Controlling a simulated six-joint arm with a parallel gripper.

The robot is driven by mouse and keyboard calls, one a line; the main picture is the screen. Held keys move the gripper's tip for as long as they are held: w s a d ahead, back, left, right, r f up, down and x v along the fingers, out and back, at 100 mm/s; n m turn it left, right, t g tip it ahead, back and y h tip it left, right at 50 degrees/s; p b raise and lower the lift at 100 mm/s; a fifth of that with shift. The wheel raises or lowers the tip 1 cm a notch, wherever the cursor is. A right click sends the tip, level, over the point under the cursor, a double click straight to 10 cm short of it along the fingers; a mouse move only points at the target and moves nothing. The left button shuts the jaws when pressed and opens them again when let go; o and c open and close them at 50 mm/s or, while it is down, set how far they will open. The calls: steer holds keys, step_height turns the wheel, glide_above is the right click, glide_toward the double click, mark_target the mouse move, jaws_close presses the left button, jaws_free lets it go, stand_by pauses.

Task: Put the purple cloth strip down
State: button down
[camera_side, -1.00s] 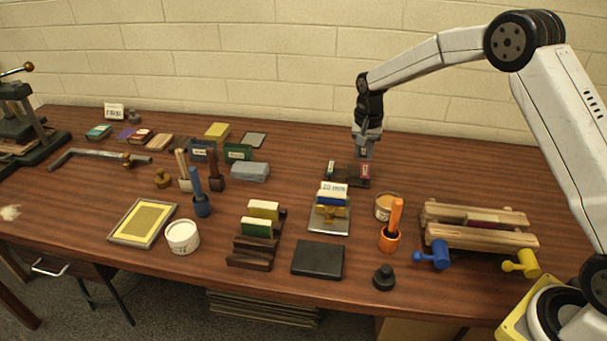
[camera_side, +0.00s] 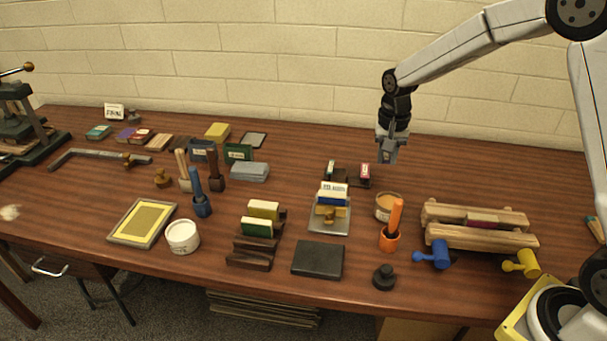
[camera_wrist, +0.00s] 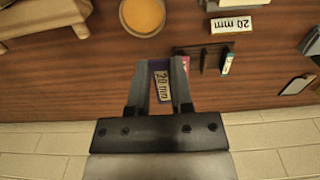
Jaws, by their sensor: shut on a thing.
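My gripper (camera_side: 388,152) hangs above the back of the table, to the right of a small dark rack. In the wrist view, my gripper (camera_wrist: 161,84) is shut on the purple cloth strip (camera_wrist: 154,68), which carries a pale "20 mm" label. The strip is held between the two fingers and appears clear of the table. In the side view the fingers mostly hide it. The small dark rack (camera_side: 347,181) holds a green-and-white piece (camera_side: 330,169) at its left end and a magenta piece (camera_side: 365,171) at its right end.
Wooden beams (camera_side: 470,237) lie at right. Table behind the beams is bare.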

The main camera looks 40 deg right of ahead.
steer(key=shift+s+f, duration=0.1)
stand_by(0.5)
steer(key=s+f+n, duration=0.4)
steer(key=s+n, duration=0.2)
steer(key=n, duration=0.3)
steer(key=shift+d, duration=0.2)
steer(key=shift+s, duration=0.1)
steer(key=shift+w+a+r+m, duration=0.1)
steer(key=shift+w+r+m, duration=0.6)
steer(key=shift+w+m, duration=0.6)
steer(key=shift+w+a+r+m, duration=0.1)
steer(key=shift+w+r+m, duration=0.7)
steer(key=shift+m, duration=0.9)
steer(key=shift+w+r+m, duration=0.6)
steer(key=shift+w+m, duration=0.5)
steer(key=shift+m, duration=0.4)
steer(key=shift+w+f, duration=0.1)
